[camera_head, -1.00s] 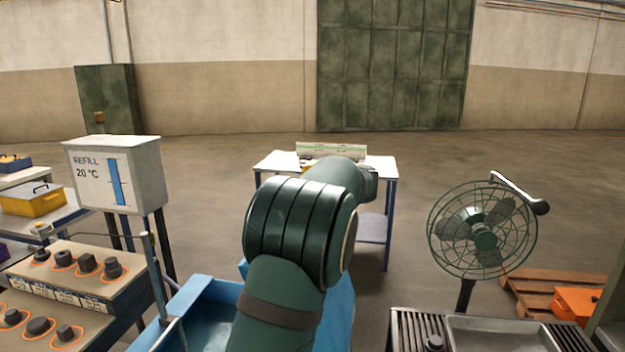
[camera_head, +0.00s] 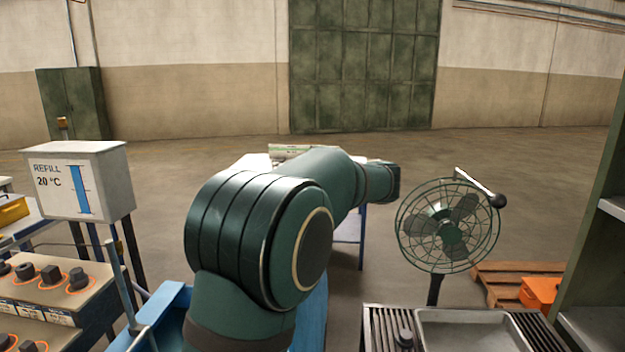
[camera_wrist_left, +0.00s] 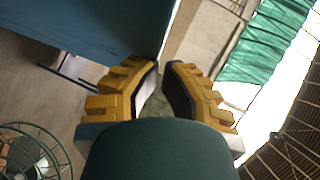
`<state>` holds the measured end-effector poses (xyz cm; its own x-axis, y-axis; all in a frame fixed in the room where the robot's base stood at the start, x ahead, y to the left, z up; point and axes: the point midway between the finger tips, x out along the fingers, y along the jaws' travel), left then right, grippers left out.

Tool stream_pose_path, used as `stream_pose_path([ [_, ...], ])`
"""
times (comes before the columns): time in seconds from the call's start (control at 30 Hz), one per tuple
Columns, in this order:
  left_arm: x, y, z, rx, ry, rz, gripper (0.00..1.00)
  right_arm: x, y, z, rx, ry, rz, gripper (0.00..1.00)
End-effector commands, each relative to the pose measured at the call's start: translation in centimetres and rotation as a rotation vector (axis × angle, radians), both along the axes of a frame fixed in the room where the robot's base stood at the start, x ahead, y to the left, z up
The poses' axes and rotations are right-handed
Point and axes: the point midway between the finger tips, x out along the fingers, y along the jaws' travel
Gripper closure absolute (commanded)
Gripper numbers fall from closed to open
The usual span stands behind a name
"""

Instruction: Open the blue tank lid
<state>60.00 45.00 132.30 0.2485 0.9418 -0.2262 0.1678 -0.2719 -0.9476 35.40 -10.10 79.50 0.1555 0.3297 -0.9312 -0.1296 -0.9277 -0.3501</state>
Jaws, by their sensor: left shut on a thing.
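The blue tank (camera_head: 165,305) is at the bottom of the head view, mostly hidden behind my left arm. More blue surface (camera_head: 312,318) shows to the right of the arm. In the left wrist view a flat blue panel (camera_wrist_left: 95,35), which looks like the tank lid, fills the upper left. My left gripper (camera_wrist_left: 162,72) has yellow fingers closed toward each other at the panel's lower corner edge. The exact grip point is small and partly hidden between the fingertips. My left gripper is hidden in the head view. My right gripper is in neither view.
A green fan (camera_head: 447,225) stands to the right of my arm, behind a metal sink counter (camera_head: 470,335). A refill box (camera_head: 78,180) and a knob panel (camera_head: 50,290) stand left. A white table (camera_head: 252,161) is behind the arm. Open floor lies beyond.

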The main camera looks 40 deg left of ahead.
Motion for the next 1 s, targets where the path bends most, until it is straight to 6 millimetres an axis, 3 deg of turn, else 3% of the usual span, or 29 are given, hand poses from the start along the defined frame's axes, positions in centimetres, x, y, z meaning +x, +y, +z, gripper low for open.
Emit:
stream_pose_path([
  [0.17, 0.2, -0.7, 1.4, -0.068, -0.053, 0.039, 1.0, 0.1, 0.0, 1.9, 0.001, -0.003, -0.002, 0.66],
  [0.27, 0.5, -2.0, 3.0, -0.176, -0.126, 0.1, 1.0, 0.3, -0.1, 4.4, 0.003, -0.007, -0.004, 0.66],
  [0.4, 0.9, -4.8, 5.5, -0.399, -0.237, 0.224, 1.0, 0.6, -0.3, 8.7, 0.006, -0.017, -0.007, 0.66],
  [0.6, 0.9, -8.7, 7.7, -0.666, -0.31, 0.374, 1.0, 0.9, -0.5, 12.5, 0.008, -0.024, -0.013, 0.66],
  [0.8, 0.8, -10.5, 8.3, -0.778, -0.323, 0.436, 1.0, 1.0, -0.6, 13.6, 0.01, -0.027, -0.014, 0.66],
  [1.0, 0.9, -9.6, 6.6, -0.784, -0.32, 0.44, 1.0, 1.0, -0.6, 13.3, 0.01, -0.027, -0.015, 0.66],
])
